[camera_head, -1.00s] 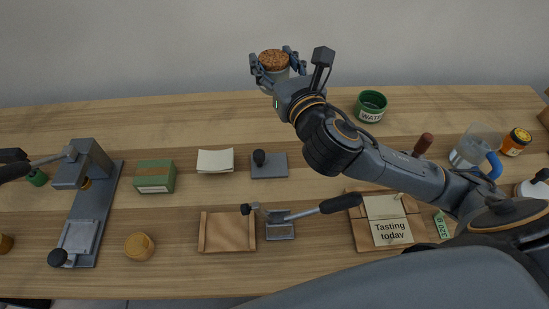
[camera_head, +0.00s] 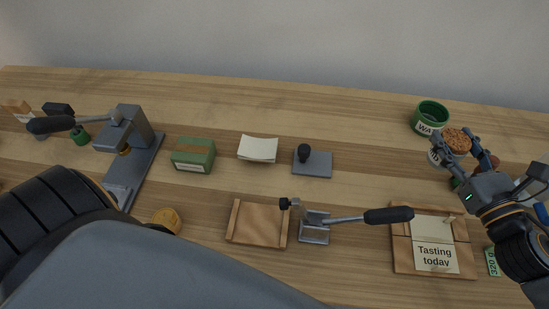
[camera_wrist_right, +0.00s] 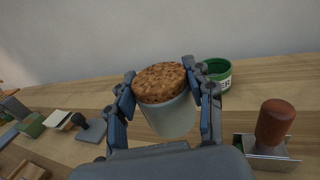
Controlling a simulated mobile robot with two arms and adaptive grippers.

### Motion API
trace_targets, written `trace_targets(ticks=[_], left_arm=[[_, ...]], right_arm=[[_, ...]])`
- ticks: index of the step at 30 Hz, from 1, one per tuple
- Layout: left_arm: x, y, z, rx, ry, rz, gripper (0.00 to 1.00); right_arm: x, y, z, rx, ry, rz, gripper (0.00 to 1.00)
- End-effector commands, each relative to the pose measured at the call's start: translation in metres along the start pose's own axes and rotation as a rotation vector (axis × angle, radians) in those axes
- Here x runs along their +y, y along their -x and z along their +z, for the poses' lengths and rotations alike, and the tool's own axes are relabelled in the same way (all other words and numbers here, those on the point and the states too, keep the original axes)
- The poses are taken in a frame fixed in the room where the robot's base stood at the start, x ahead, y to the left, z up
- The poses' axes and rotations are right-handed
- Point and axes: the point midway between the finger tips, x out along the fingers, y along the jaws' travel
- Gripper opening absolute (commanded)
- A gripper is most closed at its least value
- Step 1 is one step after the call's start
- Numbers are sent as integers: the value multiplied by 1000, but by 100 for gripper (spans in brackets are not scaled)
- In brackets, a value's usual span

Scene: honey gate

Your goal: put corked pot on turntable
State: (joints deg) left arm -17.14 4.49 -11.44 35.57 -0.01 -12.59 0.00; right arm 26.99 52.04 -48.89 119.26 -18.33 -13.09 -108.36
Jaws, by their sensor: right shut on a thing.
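The corked pot is pale with a wide brown cork lid (camera_head: 457,140), upright or nearly so. My right gripper (camera_head: 463,148) is shut on the pot at the right of the head view. In the right wrist view the pot's pale body (camera_wrist_right: 172,118) is between the two fingers of the gripper (camera_wrist_right: 165,98), cork on top, and it seems held above the table. In the head view the fingers hide part of the pot. I cannot make out a turntable in either view. My left gripper is not in view.
A green WATER pot (camera_head: 431,116) stands just behind the held pot. A brown-handled tool (camera_wrist_right: 272,125) is right of it in the wrist view. A lever press (camera_head: 130,140), green box (camera_head: 193,155), wooden tray (camera_head: 258,223) and "Tasting today" board (camera_head: 433,257) stand around.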

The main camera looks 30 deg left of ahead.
Motion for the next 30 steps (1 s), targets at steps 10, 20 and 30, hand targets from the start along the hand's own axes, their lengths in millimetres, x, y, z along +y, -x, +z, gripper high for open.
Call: trace_targets(ticks=[10, 20, 30], left_arm=[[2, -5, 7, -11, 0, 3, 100], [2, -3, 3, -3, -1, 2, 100], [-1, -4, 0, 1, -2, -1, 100]], right_arm=[[8, 2, -18, -3, 0, 100, 12], [66, -16, -47, -5, -10, 101, 12], [110, -30, -73, -4, -1, 98, 12]])
